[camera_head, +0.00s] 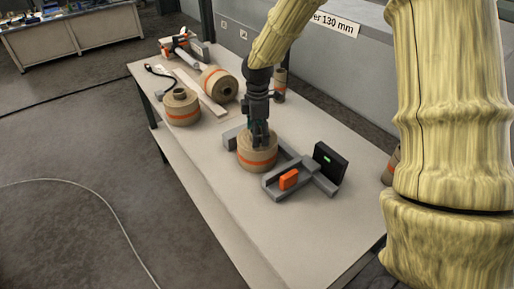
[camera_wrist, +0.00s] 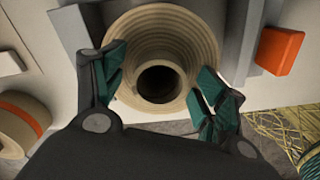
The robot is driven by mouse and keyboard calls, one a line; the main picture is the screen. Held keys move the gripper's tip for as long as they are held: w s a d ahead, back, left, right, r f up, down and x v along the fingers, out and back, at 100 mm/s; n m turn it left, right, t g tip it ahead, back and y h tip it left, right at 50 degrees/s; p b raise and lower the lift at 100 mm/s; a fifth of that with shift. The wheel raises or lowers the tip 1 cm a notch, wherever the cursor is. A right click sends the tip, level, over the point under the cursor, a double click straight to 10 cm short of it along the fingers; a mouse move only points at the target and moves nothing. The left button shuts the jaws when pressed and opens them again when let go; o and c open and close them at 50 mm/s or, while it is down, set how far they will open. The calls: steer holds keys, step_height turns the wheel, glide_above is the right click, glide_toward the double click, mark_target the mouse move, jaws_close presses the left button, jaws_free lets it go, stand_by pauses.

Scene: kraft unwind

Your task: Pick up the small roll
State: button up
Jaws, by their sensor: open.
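A brown kraft roll (camera_head: 257,160) with an orange band stands upright on the table, in or against a grey fixture (camera_head: 293,178). My gripper (camera_head: 262,138) points down over its top. In the wrist view the roll (camera_wrist: 160,28) shows from above, with ringed layers and a dark round core hole. My gripper (camera_wrist: 160,85) is open there, its green-padded fingers on either side of the core hole. The fingers overlap the roll in the picture; I cannot tell whether they touch it. Several other rolls are in view, and sizes are hard to compare.
One banded roll (camera_head: 182,108) stands farther left; another roll (camera_head: 218,84) lies on its side behind it. A narrow roll (camera_head: 280,80) stands near the wall. An orange block (camera_head: 289,179) and black box (camera_head: 330,162) sit close right. The front table (camera_head: 290,245) is clear.

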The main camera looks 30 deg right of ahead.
steer(key=shift+c, duration=0.5)
jaws_close()
steer(key=shift+r, duration=0.2)
